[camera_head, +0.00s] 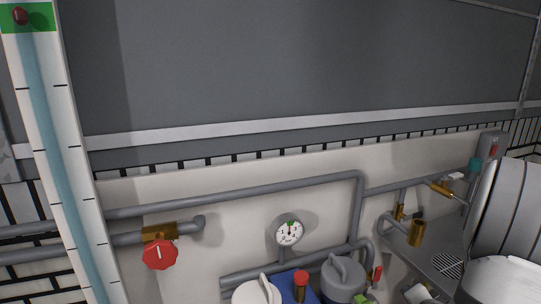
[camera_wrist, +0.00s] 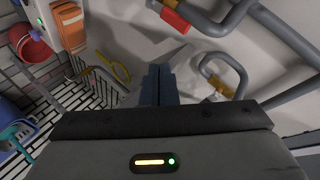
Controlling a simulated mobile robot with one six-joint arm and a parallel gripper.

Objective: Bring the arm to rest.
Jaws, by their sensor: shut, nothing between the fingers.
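My gripper (camera_wrist: 158,72) shows in the wrist view, with its two dark blue fingers shut together and nothing between them. The fingertips point toward a pale grey wall area and look clear of the pipes, though the exact distance is hard to tell. I cannot make out my gripper in the head view.
A wire rack (camera_wrist: 95,88), an orange object (camera_wrist: 70,27) and a yellow loop-like object (camera_wrist: 118,68) are left of the fingers; a bent grey pipe (camera_wrist: 240,75) is right. The head view shows a gauge (camera_head: 289,232), a red valve wheel (camera_head: 160,255) and a metal shelf (camera_head: 425,250).

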